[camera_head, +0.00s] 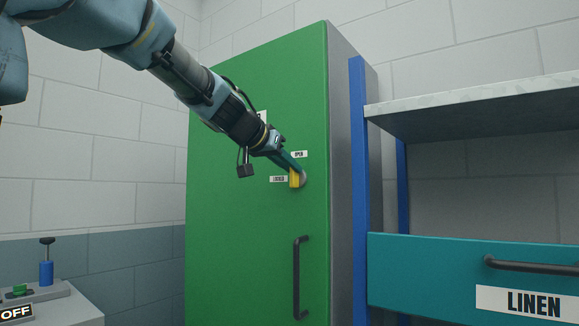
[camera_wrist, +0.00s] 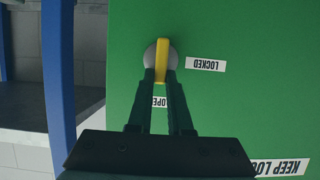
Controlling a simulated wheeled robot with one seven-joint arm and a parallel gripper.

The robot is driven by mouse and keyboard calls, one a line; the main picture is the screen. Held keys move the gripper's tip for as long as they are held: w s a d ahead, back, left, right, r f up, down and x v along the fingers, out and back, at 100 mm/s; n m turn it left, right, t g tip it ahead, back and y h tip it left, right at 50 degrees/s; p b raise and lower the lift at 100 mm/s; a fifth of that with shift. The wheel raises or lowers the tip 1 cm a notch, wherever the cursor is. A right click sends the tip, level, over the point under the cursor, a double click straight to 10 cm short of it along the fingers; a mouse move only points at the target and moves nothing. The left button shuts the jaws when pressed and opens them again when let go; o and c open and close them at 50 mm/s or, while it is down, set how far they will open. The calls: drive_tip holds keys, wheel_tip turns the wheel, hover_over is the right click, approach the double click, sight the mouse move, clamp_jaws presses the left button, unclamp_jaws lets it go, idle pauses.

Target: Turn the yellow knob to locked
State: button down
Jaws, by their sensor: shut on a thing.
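The yellow knob (camera_head: 294,179) sits on a round grey base on the green cabinet door (camera_head: 250,240). The OPEN label (camera_head: 299,154) is above the knob and the LOCKED label (camera_head: 278,179) is to its left. The wrist view is upside down: the yellow knob (camera_wrist: 162,60) stands upright there, in line with the partly hidden OPEN label (camera_wrist: 159,102), and the LOCKED label (camera_wrist: 206,65) is to the right. My gripper (camera_wrist: 161,80) is shut on the knob, with one dark finger on each side of its OPEN end.
A black door handle (camera_head: 298,278) is below the knob. A blue shelf post (camera_head: 358,190) stands right of the cabinet, with a teal LINEN drawer (camera_head: 440,270). A grey bench (camera_head: 60,305) with a blue plunger is at lower left.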

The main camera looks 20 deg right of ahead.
drive_tip(key=shift+w+f+b, duration=0.1)
drive_tip(key=shift+b, duration=0.4)
drive_tip(key=shift+w+a+f+n+g+b, duration=0.15)
drive_tip(key=shift+n+g+b, duration=0.15)
drive_tip(key=shift+n+b, duration=0.35)
drive_tip(key=n+g+h+b, duration=0.1)
drive_tip(key=b, duration=0.1)
drive_tip(key=w+n+g+h+b, duration=0.1)
drive_tip(key=n+b, duration=0.1)
drive_tip(key=b, duration=0.1)
drive_tip(key=f+n+b, duration=0.1)
drive_tip(key=n+b, duration=0.1)
drive_tip(key=b, duration=0.1)
drive_tip(key=shift+w+a+g+h, duration=0.25)
drive_tip(key=shift+a+g+h, duration=0.15)
drive_tip(key=n+b, duration=0.1)
drive_tip(key=n+h+b, duration=0.1)
drive_tip(key=n+b, duration=0.1)
drive_tip(key=f+n+g+h+b, duration=0.1)
drive_tip(key=shift+w+a+n, duration=0.15)
drive_tip(key=shift+w+n, duration=0.1)
drive_tip(key=shift+w, duration=0.05)
drive_tip(key=shift+f+n+h+b, duration=0.3)
drive_tip(key=shift+n+h+b, duration=0.3)
drive_tip(key=shift+n+b, duration=0.8)
